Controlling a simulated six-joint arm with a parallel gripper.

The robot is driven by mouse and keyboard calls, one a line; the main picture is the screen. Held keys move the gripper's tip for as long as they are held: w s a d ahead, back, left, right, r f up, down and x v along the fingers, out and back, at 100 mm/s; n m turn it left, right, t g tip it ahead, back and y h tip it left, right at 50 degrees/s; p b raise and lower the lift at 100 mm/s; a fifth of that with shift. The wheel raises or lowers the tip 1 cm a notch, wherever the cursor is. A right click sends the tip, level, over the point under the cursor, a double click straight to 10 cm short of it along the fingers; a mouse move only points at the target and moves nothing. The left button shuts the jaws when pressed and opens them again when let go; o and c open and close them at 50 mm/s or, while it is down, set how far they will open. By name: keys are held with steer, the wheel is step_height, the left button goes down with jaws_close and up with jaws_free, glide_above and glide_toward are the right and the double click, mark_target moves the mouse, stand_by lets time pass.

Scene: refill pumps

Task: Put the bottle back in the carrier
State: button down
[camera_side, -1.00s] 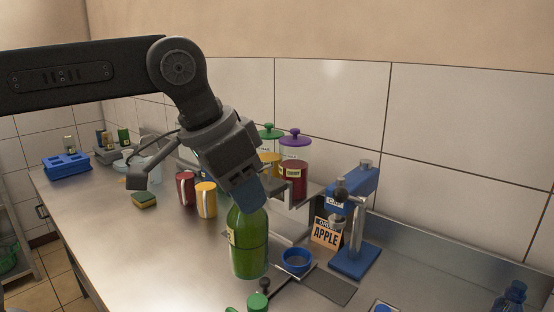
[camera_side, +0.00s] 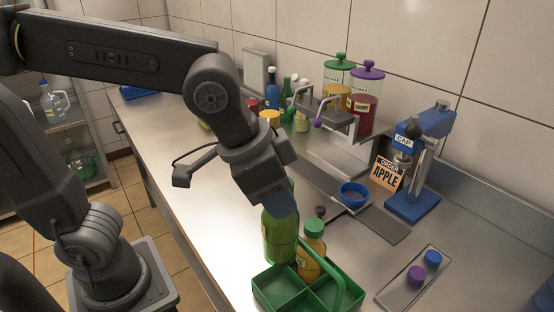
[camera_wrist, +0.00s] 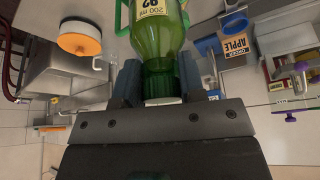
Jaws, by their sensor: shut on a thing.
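The green bottle (camera_side: 279,238) hangs upright below my gripper (camera_side: 280,205). In the wrist view the bottle (camera_wrist: 158,40) shows a yellow label, and the fingers (camera_wrist: 158,85) are shut on its neck from both sides. The green carrier (camera_side: 275,297) stands on the counter with a raised handle and divided compartments. The bottle's lower end is at the carrier's back-left compartment; I cannot tell whether it is inside or just above. An orange bottle with a green cap (camera_side: 312,248) stands in the carrier right beside the green bottle.
A tray with blue and purple caps (camera_side: 415,275) lies right of the carrier. Pump jars stand farther back.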

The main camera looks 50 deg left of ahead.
mark_target(276, 251)
steer(key=shift+f, duration=3.8)
steer(key=shift+f, duration=1.45)
steer(key=shift+f, duration=1.15)
steer(key=c, duration=0.6)
jaws_free()
steer(key=shift+c, duration=0.2)
